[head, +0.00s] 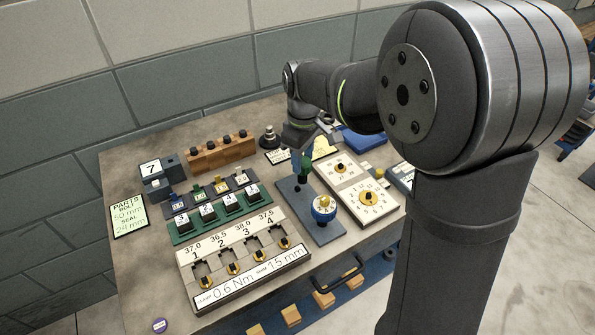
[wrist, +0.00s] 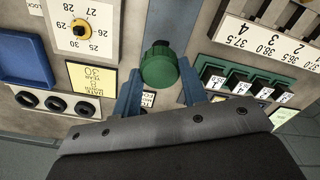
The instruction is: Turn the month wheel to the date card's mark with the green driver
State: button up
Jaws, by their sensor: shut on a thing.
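My gripper (head: 301,157) is shut on the green driver (head: 306,164) above the back end of a blue-grey stand. In the wrist view the driver's round green head (wrist: 158,70) sits between the two blue fingers. I cannot tell if its lower tip touches the stand. A pale panel (head: 350,177) to the right carries two round number dials with yellow-and-black centres. One dial (wrist: 82,28) in the wrist view shows numbers from 25 to 30. The front dial (head: 368,198) may be the month wheel. The yellow date card (wrist: 92,78) reads 30; its smaller text is unclear.
A blue tray (head: 362,141) lies behind the panel.

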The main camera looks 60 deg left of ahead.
jog(key=w+d+r+m, duration=0.5)
jog(key=w+d+m, duration=0.1)
jog(key=w+d, duration=0.65)
jog(key=shift+w+a+f, duration=0.15)
jog(key=shift+a+f, duration=0.05)
jog(key=shift+f, duration=1)
jog(key=shift+w+a+f, duration=0.1)
jog(key=shift+a+f, duration=0.1)
jog(key=shift+f, duration=1)
jog(key=shift+f, duration=1.25)
jog(key=shift+n, duration=0.3)
jog(key=shift+n, duration=1.9)
jog(key=n, duration=0.2)
jog(key=shift+n, duration=1)
